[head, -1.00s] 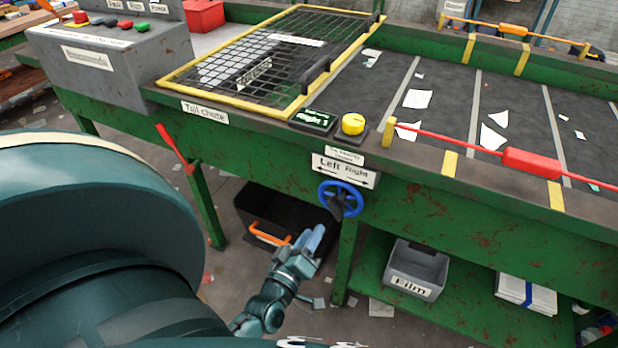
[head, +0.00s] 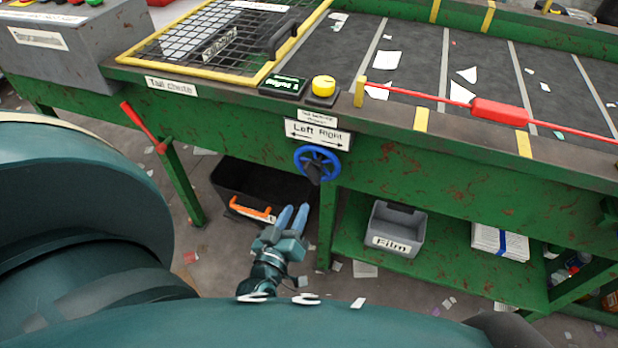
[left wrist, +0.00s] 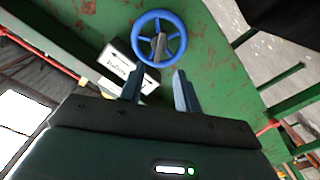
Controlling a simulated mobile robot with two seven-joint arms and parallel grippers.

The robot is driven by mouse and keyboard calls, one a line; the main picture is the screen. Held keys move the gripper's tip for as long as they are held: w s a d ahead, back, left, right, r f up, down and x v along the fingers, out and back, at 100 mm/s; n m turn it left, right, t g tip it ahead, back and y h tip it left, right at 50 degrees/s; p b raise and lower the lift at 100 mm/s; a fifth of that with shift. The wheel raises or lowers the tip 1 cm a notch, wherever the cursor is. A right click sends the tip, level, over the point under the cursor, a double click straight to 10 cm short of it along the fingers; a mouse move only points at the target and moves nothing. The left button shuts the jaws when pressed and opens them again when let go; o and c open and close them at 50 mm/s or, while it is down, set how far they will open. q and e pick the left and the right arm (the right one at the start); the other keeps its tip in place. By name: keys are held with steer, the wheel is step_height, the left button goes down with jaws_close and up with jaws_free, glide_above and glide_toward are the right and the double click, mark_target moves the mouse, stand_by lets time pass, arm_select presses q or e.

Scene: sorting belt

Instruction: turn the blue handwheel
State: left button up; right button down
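The blue handwheel (head: 317,164) is mounted on the green front side of the belt frame, below a "Left Right" sign (head: 318,134) with arrows. It has a dark hub. In the left wrist view the handwheel (left wrist: 159,18) is ahead of the fingers, at the top of the picture. My left gripper (head: 292,217) is below and slightly left of the handwheel, apart from it. Its two blue fingers are spread with a gap and nothing between them; the left wrist view shows them (left wrist: 157,88) apart too. My right gripper is not in view.
A black crate (head: 228,178) with an orange handle stands on the floor behind the left gripper. A grey "Film" bin (head: 397,229) sits on the lower green shelf. A green table leg (head: 327,228) stands right of the gripper. A red lever (head: 143,127) sticks out at left.

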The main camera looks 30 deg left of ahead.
mark_target(311, 178)
arm_select(q)
steer(key=x, duration=1.1)
steer(key=shift+w+a, duration=0.1)
steer(key=shift+a, duration=0.05)
steer(key=shift+c, duration=0.3)
jaws_close()
